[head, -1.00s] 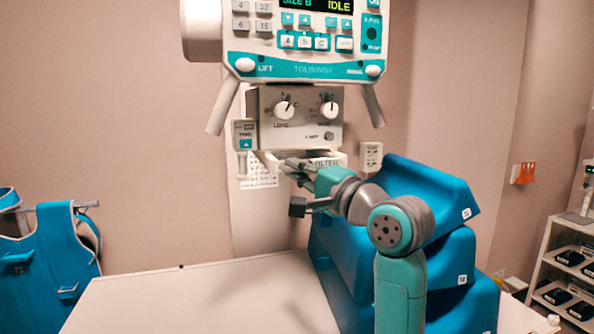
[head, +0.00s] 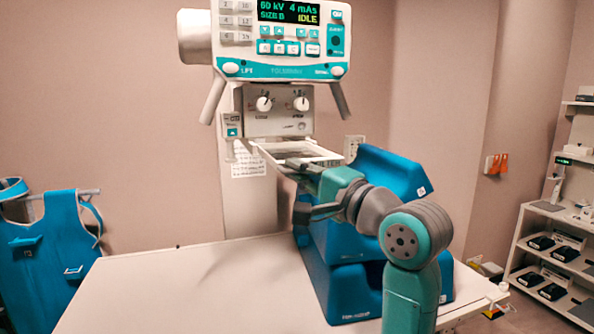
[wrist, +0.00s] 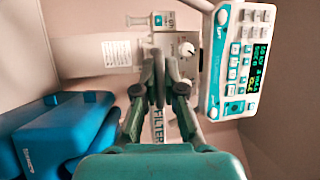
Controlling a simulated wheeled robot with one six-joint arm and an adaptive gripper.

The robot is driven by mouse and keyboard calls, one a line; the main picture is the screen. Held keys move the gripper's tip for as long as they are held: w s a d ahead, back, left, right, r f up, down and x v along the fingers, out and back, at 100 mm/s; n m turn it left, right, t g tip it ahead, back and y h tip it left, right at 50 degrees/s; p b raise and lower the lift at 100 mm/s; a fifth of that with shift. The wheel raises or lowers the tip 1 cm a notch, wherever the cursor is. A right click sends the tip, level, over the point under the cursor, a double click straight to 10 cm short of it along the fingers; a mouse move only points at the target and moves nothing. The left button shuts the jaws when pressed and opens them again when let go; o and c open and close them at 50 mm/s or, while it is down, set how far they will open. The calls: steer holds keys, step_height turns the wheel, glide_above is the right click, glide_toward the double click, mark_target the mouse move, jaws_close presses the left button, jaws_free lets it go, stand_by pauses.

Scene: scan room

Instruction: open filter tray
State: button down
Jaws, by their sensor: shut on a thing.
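The filter tray (head: 297,149) is a pale flat frame extending out from below the collimator box (head: 277,109), with its open window visible in the head view. Its front, lettered FILTER, shows in the wrist view (wrist: 159,126) between my fingers. My gripper (head: 308,176) is at the tray's front; in the wrist view my gripper (wrist: 160,88) has its dark fingers closed around the handle. The arm hides part of the tray's front in the head view.
The control panel (head: 281,50) with a lit display hangs above, with grey handles on both sides. Blue wedge cushions (head: 345,278) stack on the white table (head: 190,293), close beside and under my arm. A blue apron (head: 45,245) hangs at left. Shelves (head: 535,235) stand at right.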

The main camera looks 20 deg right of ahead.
steer(key=shift+a, duration=0.1)
steer(key=c, duration=1.2)
jaws_free()
steer(key=shift+c, duration=0.2)
steer(key=shift+s, duration=0.15)
steer(key=v, duration=1.1)
steer(key=shift+s, duration=0.35)
steer(key=shift+f, duration=0.15)
